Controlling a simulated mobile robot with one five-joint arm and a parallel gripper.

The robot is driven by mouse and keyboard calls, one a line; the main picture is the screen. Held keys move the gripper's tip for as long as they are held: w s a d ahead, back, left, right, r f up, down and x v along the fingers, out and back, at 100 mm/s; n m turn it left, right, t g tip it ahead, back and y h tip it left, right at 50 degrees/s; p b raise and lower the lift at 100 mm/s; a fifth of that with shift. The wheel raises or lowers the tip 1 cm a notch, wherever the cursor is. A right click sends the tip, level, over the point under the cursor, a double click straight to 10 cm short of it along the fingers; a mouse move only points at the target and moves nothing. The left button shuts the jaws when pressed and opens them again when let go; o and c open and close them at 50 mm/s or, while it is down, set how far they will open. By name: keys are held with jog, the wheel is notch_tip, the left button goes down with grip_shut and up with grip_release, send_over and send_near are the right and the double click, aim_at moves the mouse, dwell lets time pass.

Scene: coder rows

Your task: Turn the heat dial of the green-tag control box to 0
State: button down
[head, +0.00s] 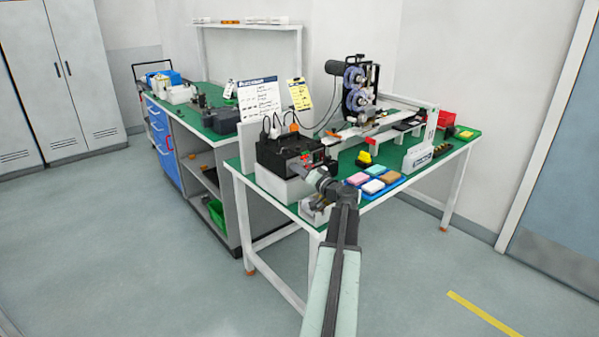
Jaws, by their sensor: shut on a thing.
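The control box (278,150) is a black box on a white block at the near left corner of the green-topped table. Its front faces my arm, with small red parts at its right side. The box's tag colour and the dial's setting are too small to read. My gripper (298,168) reaches up to the front of the box and is shut at its face, on what appears to be the heat dial. The dial itself is hidden behind the gripper.
Coloured pads on a blue tray (393,186) lie right of my arm. A labelled white holder (419,158) and a reel machine (358,90) stand further along the table (448,159). A grey bench (219,139) stands behind left. The floor in front is clear.

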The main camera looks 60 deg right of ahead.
jog(key=c, duration=1.1)
grip_release()
jog(key=shift+c, duration=0.2)
jog(key=shift+v, duration=3.95)
jog(key=shift+w, duration=0.1)
